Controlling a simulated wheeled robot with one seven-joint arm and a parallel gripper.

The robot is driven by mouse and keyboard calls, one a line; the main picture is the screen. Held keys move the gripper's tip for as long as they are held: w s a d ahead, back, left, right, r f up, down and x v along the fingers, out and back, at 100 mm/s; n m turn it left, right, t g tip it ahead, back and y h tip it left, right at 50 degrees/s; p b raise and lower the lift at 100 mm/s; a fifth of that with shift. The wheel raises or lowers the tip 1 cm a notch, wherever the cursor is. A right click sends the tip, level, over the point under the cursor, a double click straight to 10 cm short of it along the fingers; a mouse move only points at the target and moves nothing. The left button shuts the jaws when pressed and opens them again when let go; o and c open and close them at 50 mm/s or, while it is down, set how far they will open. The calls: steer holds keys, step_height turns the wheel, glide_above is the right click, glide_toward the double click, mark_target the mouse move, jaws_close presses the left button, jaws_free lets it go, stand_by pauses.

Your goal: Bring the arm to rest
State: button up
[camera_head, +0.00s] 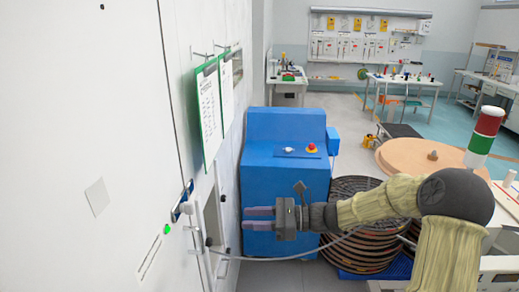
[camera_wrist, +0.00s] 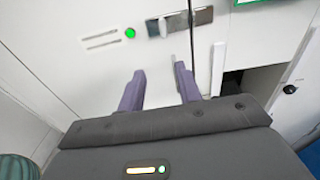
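My gripper (camera_head: 260,218) is at the end of my arm, which reaches from the right across the middle of the head view. Its two purple fingers point left toward the white cabinet (camera_head: 110,190). In the wrist view my gripper (camera_wrist: 160,85) has its fingers spread apart with nothing between them. Beyond the fingertips is the white cabinet front with a latch handle (camera_wrist: 190,20) and a green light (camera_wrist: 130,33). I see a gap between the fingers and the cabinet, but its size is hard to tell.
A blue machine (camera_head: 285,150) with a red button stands behind my gripper. Stacked dark coils (camera_head: 355,190) and a wooden reel (camera_head: 415,155) are near my arm. A small dark opening (camera_wrist: 232,82) shows right of the fingers. Workbenches stand at the back.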

steer(key=s+d+f+n+g+h, duration=0.2)
steer(key=s+d+f+n+h, duration=0.3)
steer(key=s+f+n+h, duration=0.45)
steer(key=s+d+n+t+h, duration=0.3)
steer(key=s+d+n+h, duration=0.5)
steer(key=d, duration=0.4)
steer(key=shift+s+f+n+t, duration=0.2)
steer(key=shift+s+n+t, duration=0.1)
steer(key=shift+n, duration=0.25)
